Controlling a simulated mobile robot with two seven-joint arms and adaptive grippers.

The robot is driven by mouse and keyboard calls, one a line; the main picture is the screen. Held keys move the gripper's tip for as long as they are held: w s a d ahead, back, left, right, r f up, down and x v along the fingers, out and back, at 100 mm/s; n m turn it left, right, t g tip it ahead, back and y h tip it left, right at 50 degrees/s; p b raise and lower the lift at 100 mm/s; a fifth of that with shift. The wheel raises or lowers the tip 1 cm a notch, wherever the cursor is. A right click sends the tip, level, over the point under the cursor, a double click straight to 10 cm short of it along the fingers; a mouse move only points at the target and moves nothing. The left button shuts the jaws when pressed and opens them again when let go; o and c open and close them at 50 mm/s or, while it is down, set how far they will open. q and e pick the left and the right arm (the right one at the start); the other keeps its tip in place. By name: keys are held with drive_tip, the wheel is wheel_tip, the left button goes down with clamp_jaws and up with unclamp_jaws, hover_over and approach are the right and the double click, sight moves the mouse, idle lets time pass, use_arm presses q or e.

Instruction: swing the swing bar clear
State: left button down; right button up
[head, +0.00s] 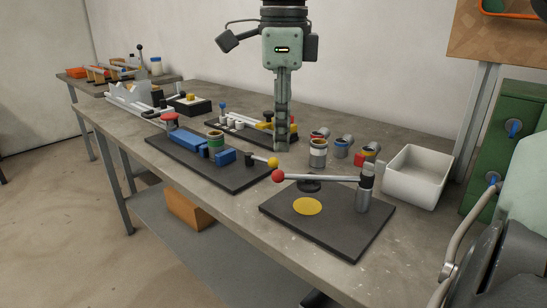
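The swing bar (322,178) is a pale bar with a red ball at its left end. Its right end meets an upright metal post (363,197) on a dark square plate (335,237) at the table's front. It lies across the plate, passing over or near a black round piece (309,186). A yellow disc (307,206) lies in front of it on the plate. My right gripper (282,148) points down behind the bar and apart from it. Its fingers show as one narrow column, so its opening cannot be told. My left gripper is not in view.
A second dark plate (240,179) with blue blocks and a yellow-ended lever lies left of the swing bar. Small cups, including a metal one (318,153), and a white bin (415,175) stand behind it. The table's front right corner is clear.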

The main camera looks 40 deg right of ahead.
sight(322, 179)
drive_tip(key=f, duration=0.6)
drive_tip(key=shift+d+f, duration=0.2)
drive_tip(key=shift+f, duration=0.05)
clamp_jaws()
